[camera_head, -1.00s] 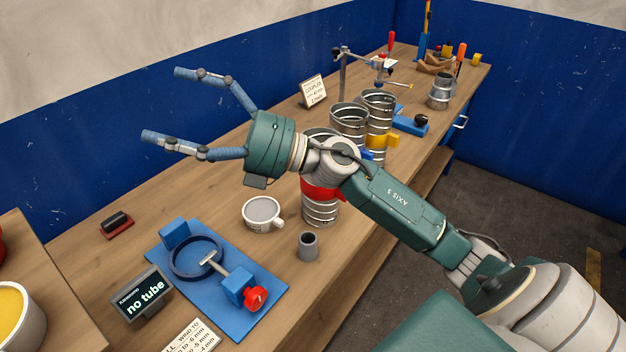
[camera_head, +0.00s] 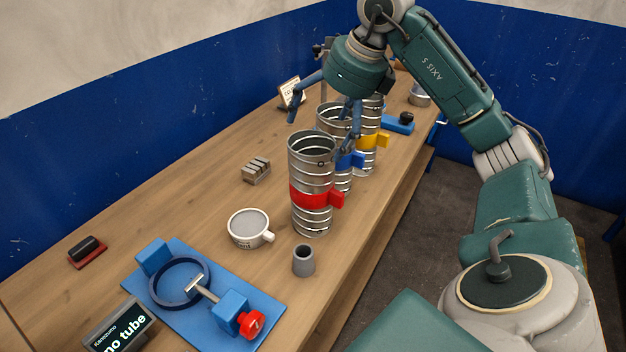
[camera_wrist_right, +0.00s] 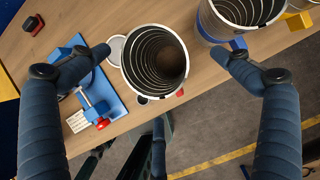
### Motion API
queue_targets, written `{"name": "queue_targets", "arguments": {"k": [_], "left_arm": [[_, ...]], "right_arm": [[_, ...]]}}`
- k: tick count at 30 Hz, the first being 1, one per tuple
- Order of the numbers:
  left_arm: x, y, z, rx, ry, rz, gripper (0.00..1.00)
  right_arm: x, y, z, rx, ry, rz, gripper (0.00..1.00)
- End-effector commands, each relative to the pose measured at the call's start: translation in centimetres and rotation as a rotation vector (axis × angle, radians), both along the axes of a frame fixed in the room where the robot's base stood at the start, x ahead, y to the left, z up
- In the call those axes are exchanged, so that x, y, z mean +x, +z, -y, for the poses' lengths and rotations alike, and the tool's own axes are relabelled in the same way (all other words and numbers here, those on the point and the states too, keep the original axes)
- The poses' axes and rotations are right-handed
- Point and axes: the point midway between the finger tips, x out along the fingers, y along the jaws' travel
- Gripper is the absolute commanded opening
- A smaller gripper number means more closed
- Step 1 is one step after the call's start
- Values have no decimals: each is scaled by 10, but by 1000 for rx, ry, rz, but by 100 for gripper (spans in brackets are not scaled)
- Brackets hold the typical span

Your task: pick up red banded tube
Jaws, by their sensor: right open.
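The red banded tube (camera_head: 311,168) is a ribbed metal cylinder with a red band and tab. It stands upright on the wooden bench in the head view. In the right wrist view I look down into its open top (camera_wrist_right: 155,62), between my spread fingers. My right gripper (camera_head: 322,118) is open and empty, pointing down, above and behind the tube in the head view. Its fingers also show left and right in the wrist view (camera_wrist_right: 165,58). I cannot tell whether a finger touches a tube. My left gripper is not in view.
A blue-banded tube (camera_head: 343,181) and a yellow-banded tube (camera_head: 367,154) stand close behind. A cup (camera_head: 246,232), a grey cylinder (camera_head: 303,261) and a blue fixture (camera_head: 222,289) are in front. A metal block (camera_head: 256,171) lies left; bench is clear around it.

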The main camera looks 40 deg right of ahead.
Motion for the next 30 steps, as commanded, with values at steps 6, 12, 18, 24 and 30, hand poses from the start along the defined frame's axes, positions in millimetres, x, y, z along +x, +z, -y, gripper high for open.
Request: {"name": "queue_targets", "arguments": {"k": [6, 12, 18, 24, 30], "left_arm": [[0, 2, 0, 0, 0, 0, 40], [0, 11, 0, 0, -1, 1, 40], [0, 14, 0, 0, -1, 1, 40], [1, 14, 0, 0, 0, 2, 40], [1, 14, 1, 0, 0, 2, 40]], "right_arm": [[6, -15, -3, 0, 2, 0, 100], [13, -40, -10, 3, 5, -5, 100], [21, -58, -11, 2, 4, 1, 100], [22, -60, -11, 1, 4, 2, 100], [22, -60, -11, 1, 3, 1, 68]]}}
